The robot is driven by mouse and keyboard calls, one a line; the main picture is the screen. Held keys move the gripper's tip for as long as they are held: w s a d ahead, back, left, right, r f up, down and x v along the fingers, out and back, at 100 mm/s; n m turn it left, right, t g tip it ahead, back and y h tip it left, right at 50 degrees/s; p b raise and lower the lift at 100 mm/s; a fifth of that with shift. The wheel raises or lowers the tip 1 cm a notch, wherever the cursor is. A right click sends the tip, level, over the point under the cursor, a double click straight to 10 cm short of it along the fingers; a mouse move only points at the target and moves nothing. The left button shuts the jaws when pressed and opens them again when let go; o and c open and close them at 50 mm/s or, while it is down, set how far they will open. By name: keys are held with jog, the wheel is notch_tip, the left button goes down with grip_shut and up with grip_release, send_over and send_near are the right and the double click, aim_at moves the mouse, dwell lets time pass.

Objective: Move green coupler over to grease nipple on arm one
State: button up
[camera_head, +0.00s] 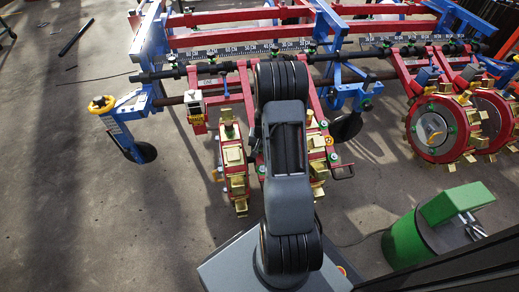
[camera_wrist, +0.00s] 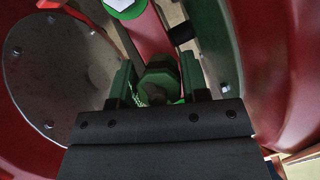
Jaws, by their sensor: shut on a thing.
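In the wrist view my gripper (camera_wrist: 160,92) is shut on the green coupler (camera_wrist: 158,73), which sits between its two green fingers. The coupler is close to red and dark parts of a planter row unit; I cannot tell whether it touches them. A grease nipple cannot be made out for certain in either view. In the head view my arm reaches over a red row unit (camera_head: 236,178) of the planter and hides my gripper and the coupler.
In the wrist view a round grey plate (camera_wrist: 60,75) with bolts lies close on the left, and a green disc with a white hexagon (camera_wrist: 124,5) is at the top. The head view shows the blue planter frame (camera_head: 150,40), red wheels (camera_head: 432,130) and a green canister (camera_head: 405,243).

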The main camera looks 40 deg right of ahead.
jog(key=shift+f, duration=0.2)
jog(key=o, duration=1.2)
jog(key=shift+r, duration=0.1)
jog(key=s+a+r+n+p, duration=0.1)
jog(key=a+r+p, duration=0.2)
jog(key=r+p, duration=0.9)
jog(key=a+r+n+p, duration=0.1)
jog(key=a+r+p, duration=0.3)
jog(key=r, duration=1.6)
jog(key=s+a+r+n+t+p, duration=0.1)
jog(key=s+a+r+n+p, duration=0.1)
jog(key=s+a+r+p, duration=0.2)
jog(key=s+a+r+n+t+p, duration=0.1)
jog(key=s+a+r+p, duration=0.3)
jog(key=r+p, duration=0.6)
jog(key=s+a+r+n+t+h+p, duration=0.1)
jog(key=s+a+r+n+p, duration=0.2)
jog(key=r, duration=1.5)
jog(key=shift+s+a+n+p, duration=0.2)
jog(key=shift+s+a+p, duration=0.3)
jog(key=shift+a+p, duration=0.6)
jog(key=shift+s+a+n+p, duration=0.2)
jog(key=shift+s+a+p, duration=0.4)
jog(key=shift+p, duration=0.85)
